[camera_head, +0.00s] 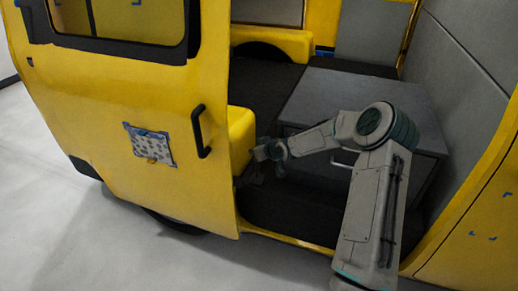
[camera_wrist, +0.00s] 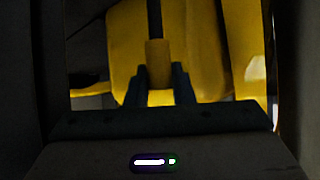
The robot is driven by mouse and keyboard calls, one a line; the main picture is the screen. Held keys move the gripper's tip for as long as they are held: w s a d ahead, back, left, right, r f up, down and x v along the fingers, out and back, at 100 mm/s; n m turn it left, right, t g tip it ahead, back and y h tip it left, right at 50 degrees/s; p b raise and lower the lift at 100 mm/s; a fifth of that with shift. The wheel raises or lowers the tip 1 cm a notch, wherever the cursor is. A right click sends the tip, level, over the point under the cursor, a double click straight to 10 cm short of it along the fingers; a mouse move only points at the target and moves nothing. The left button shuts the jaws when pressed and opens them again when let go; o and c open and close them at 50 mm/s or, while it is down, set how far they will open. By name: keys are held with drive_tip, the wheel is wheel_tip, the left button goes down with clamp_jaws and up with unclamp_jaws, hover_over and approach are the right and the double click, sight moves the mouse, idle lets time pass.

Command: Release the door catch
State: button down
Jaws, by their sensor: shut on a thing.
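The yellow van door (camera_head: 215,70) stands at the left of the open doorway, with a black handle (camera_head: 201,132) on its outer face. My gripper (camera_head: 254,172) reaches into the doorway, low beside the door's rear edge. In the wrist view, my gripper's two dark fingers (camera_wrist: 157,85) are closed around a small yellow-brown block, which looks like the door catch (camera_wrist: 157,52). A dark upright bar rises above the block, with yellow panels behind. In the head view the catch is too small and dark to tell apart, and my wrist partly hides that spot.
A grey cabinet (camera_head: 350,105) with a drawer handle stands inside the van, behind and right of my arm. A yellow box-like part (camera_head: 240,135) sits just inside the door edge. A patterned pouch (camera_head: 150,145) is on the door. Grey floor (camera_head: 90,240) outside is clear.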

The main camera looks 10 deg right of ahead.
drive_tip(key=shift+d+r, duration=0.1)
drive_tip(key=shift+d, duration=0.05)
drive_tip(key=c, duration=1.3)
unclamp_jaws()
drive_tip(key=shift+w, duration=0.1)
drive_tip(key=shift+o, duration=0.2)
drive_tip(key=p+v, duration=0.1)
drive_tip(key=v, duration=1.2)
drive_tip(key=shift+s+r+p, duration=0.2)
drive_tip(key=shift+s+p, duration=0.1)
drive_tip(key=shift+p, duration=0.1)
drive_tip(key=shift+d, duration=0.1)
